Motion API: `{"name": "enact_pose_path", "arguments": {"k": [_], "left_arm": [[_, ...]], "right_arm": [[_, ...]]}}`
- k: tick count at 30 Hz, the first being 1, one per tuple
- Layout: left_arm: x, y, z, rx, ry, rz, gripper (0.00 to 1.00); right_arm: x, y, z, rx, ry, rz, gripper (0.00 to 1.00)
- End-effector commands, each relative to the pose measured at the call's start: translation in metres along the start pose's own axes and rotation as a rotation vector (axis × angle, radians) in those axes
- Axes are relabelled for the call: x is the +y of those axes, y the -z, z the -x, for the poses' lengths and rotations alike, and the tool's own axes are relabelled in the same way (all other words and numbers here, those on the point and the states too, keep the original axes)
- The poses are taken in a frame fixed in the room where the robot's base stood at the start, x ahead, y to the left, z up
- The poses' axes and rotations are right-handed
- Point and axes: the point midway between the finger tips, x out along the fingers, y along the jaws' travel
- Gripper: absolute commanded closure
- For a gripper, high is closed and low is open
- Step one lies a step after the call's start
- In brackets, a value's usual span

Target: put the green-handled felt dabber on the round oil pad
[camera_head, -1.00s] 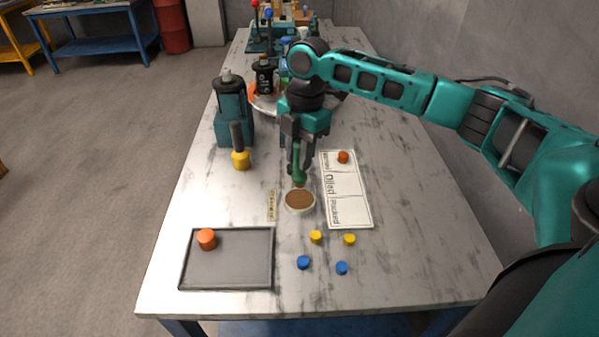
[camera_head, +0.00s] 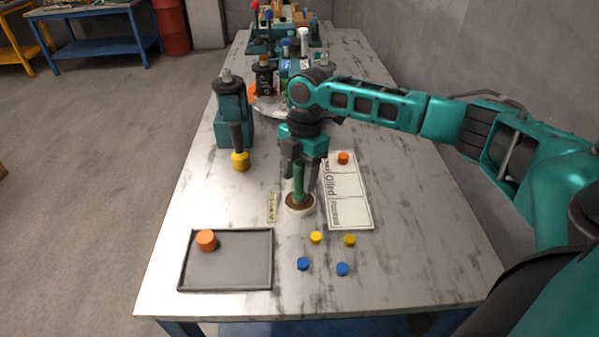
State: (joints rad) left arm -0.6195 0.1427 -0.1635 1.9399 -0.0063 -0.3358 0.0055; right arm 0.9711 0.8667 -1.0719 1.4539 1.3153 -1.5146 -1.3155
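The green-handled felt dabber (camera_head: 299,182) stands upright on the round oil pad (camera_head: 290,207), its base resting on the brown surface inside the pale rim. My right gripper (camera_head: 301,178) is above the pad, pointing down. Its dark fingers are spread apart on either side of the green handle, with gaps showing, so it looks open. The lower face of the dabber is hidden against the pad. My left gripper is not in view.
A white card marked "Oiled" (camera_head: 350,208) lies right of the pad with an orange cap (camera_head: 343,158) on it. A yellow-tipped tool (camera_head: 240,161) stands left. Yellow and blue caps lie in front, beside a grey tray (camera_head: 235,268) holding an orange cap (camera_head: 206,240).

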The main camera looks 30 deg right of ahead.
Motion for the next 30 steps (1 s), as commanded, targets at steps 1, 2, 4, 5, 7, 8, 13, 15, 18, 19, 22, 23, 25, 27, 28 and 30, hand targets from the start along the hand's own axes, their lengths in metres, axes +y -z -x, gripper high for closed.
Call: {"name": "enact_pose_path", "arguments": {"k": [1, 2, 4, 5, 7, 8, 13, 15, 18, 19, 22, 23, 25, 27, 28, 30], "left_arm": [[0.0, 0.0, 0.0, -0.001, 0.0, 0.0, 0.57], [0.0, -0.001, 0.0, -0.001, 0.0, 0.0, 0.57], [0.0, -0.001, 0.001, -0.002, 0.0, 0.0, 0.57], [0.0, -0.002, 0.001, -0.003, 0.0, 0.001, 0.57], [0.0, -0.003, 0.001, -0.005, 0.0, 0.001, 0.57], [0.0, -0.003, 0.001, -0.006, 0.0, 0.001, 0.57], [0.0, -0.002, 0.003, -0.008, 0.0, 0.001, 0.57], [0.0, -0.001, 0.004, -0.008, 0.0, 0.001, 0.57], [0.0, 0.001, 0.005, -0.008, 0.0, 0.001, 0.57], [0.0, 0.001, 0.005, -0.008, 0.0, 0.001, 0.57], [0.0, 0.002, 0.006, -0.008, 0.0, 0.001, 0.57], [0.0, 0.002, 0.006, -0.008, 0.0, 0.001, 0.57], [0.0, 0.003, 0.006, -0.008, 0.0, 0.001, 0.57], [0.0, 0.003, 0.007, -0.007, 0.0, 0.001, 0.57], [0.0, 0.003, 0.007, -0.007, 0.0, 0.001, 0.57], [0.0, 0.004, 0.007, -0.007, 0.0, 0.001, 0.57]], "right_arm": [[0.0, 0.0, 0.0, 0.0, 0.0, 0.0, 0.47], [0.0, 0.0, 0.0, 0.0, 0.0, 0.0, 0.47], [0.0, 0.0, 0.0, 0.0, 0.0, 0.0, 0.47], [0.0, 0.0, 0.001, 0.0, -0.001, 0.0, 0.47], [0.0, 0.0, 0.003, -0.001, -0.002, 0.0, 0.47], [0.001, 0.0, 0.005, -0.001, -0.002, 0.0, 0.47], [0.001, 0.0, 0.031, 0.0, -0.004, 0.0, 0.47], [0.001, 0.0, 0.046, 0.0, -0.005, 0.0, 0.47], [0.001, 0.0, 0.069, 0.0, -0.005, 0.001, 0.47], [0.001, 0.0, 0.075, -0.001, -0.005, 0.001, 0.47], [0.001, 0.0, 0.094, 0.001, -0.004, 0.0, 0.47], [0.001, 0.0, 0.099, 0.001, -0.004, 0.0, 0.47], [0.001, 0.0, 0.108, 0.001, -0.003, 0.0, 0.47], [0.001, 0.0, 0.115, 0.0, -0.002, 0.0, 0.47], [0.001, 0.0, 0.117, 0.0, -0.002, 0.0, 0.47], [0.001, 0.0, 0.121, 0.0, -0.002, 0.0, 0.47]]}}
